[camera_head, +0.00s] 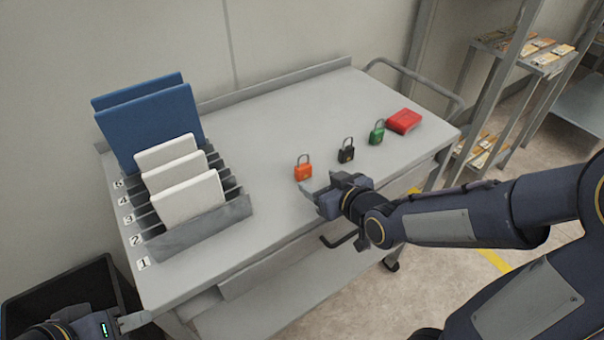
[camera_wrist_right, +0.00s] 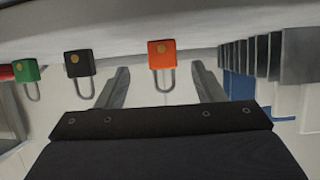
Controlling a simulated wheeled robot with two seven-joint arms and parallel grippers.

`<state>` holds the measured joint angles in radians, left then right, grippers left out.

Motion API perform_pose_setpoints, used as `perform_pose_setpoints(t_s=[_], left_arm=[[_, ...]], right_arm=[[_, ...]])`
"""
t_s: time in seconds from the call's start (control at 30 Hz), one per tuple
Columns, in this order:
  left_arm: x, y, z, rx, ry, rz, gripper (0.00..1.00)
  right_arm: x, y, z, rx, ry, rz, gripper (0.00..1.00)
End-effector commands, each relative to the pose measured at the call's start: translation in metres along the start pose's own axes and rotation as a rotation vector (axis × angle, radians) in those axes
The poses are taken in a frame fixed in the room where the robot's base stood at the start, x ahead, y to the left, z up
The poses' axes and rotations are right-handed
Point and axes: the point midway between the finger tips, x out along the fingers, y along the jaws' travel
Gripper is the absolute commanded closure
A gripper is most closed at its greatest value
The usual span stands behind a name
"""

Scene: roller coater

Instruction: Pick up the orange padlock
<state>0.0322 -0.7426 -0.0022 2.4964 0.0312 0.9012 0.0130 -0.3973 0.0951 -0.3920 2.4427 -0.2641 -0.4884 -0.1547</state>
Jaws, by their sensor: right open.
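The orange padlock (camera_head: 303,171) stands upright on the grey cart top, in front of the black padlock's left side. My right gripper (camera_head: 312,190) is just in front of it, reaching in from the right, with its fingers apart. In the right wrist view the orange padlock (camera_wrist_right: 162,58) appears upside down between the two open fingers of the right gripper (camera_wrist_right: 160,80). I cannot tell whether the fingers touch it. My left gripper (camera_head: 135,320) is only partly in view at the bottom left, and its opening cannot be made out.
A black padlock (camera_head: 346,154), a green padlock (camera_head: 377,134) and a red box (camera_head: 404,121) stand in a row to the right. A numbered grey rack (camera_head: 205,229) with white and blue panels fills the cart's left side. The cart's back middle is clear.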

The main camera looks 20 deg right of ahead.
Motion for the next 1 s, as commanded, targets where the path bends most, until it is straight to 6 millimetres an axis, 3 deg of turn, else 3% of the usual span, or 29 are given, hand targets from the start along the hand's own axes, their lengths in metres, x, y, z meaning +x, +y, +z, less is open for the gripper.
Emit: perform_pose_setpoints(t_s=[0.6, 0.9, 1.0], left_arm=[[-0.003, 0.001, -0.002, 0.000, 0.000, 0.000, 0.64], [-0.003, 0.001, -0.002, 0.000, 0.000, 0.000, 0.64], [-0.003, 0.001, -0.002, 0.000, 0.000, 0.000, 0.64]], right_arm=[[0.074, -0.004, -0.012, -0.018, 0.018, -0.002, 0.38], [0.081, -0.003, -0.013, -0.017, 0.021, -0.001, 0.38], [0.081, -0.003, -0.013, -0.016, 0.021, -0.001, 0.49]])
